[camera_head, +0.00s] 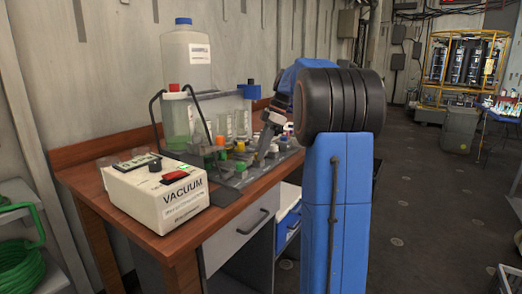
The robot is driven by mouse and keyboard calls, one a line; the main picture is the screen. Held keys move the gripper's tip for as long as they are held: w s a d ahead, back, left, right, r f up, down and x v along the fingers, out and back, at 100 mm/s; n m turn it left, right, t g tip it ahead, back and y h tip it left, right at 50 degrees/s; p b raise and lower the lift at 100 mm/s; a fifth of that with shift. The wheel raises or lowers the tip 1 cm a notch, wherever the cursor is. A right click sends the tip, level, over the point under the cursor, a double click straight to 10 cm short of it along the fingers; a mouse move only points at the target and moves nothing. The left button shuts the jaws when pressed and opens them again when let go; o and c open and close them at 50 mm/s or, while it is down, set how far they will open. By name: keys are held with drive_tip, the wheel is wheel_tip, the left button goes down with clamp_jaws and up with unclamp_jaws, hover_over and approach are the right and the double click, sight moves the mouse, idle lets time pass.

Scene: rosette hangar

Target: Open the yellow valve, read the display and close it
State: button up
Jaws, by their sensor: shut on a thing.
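A vacuum box (155,197), white and labelled VACUUM, sits on the wooden bench. A small dark display (137,161) is on its top, too small to read. Behind it stands a grey valve panel (228,181) with coloured knobs. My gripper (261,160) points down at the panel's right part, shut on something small. The fingers hide what they hold, and I cannot tell its colour.
A clear bottle with a blue cap (188,60) stands behind the panel. A green knob (210,159) and an orange knob (220,140) are near the yellow one. Open floor (425,220) lies to the right.

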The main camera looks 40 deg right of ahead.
drive_tip(key=o, duration=1)
drive_tip(key=shift+r, duration=0.1)
drive_tip(key=v, duration=1.7)
drive_tip(key=shift+r, duration=0.1)
drive_tip(key=s+a+f+m+h, duration=0.1)
drive_tip(key=s+a+f+m, duration=0.4)
drive_tip(key=a, duration=0.6)
drive_tip(key=s+a+f+m+h, duration=0.2)
drive_tip(key=s+a+f, duration=0.35)
drive_tip(key=a, duration=0.65)
drive_tip(key=s+a+f+m+t, duration=0.1)
drive_tip(key=s+a+f+m, duration=0.1)
drive_tip(key=s+f, duration=0.4)
drive_tip(key=s+a+f+m+t, duration=0.1)
drive_tip(key=s+a+f+m, duration=0.1)
drive_tip(key=s+a+f, duration=0.2)
drive_tip(key=s+a+f+m+t+h, duration=0.1)
drive_tip(key=s+a+f+m, duration=0.1)
drive_tip(key=s+f, duration=0.8)
drive_tip(key=shift+a+f, duration=0.8)
drive_tip(key=shift+f, duration=0.05)
